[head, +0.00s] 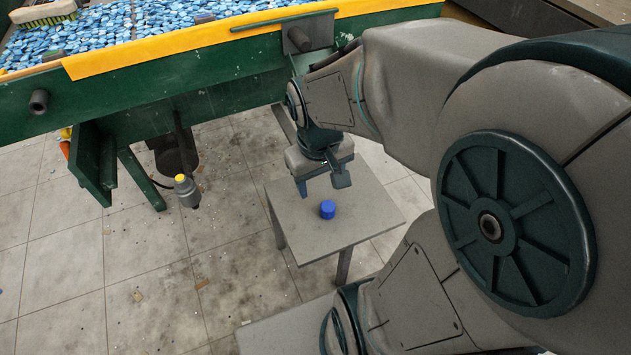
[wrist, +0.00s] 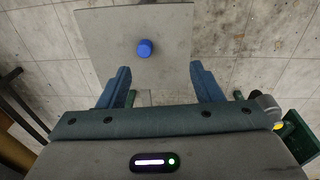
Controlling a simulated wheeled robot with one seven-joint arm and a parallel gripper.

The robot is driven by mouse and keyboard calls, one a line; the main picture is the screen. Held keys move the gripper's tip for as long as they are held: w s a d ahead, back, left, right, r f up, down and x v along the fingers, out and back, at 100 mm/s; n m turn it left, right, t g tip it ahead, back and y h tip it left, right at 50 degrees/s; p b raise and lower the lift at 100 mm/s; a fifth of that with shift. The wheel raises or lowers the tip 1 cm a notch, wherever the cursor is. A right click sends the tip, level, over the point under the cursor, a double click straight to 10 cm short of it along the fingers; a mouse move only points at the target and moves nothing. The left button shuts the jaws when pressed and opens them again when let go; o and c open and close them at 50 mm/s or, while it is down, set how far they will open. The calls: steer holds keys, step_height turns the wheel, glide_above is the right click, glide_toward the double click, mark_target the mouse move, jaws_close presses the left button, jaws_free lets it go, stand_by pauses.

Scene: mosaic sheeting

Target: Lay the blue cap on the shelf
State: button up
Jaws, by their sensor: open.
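The blue cap (head: 328,209) stands on a small grey table (head: 365,212) in the head view. In the wrist view the blue cap (wrist: 145,48) sits on the grey tabletop (wrist: 105,38), ahead of the fingers and between their lines. My gripper (head: 321,187) is above the table, close to the cap and apart from it. In the wrist view my gripper (wrist: 156,80) has its two fingers spread wide with nothing between them. I cannot make out for certain which surface is the shelf.
A green trough (head: 200,75) with a yellow rim, filled with blue mosaic pieces (head: 170,20), stands behind the table. A brush (head: 45,10) lies at its far left. The tiled floor at left is mostly clear.

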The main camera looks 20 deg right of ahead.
steer(key=shift+m+y, duration=0.3)
steer(key=shift+y, duration=0.1)
steer(key=s+a+r, duration=0.2)
steer(key=s, duration=0.1)
steer(key=shift+s+r, duration=0.15)
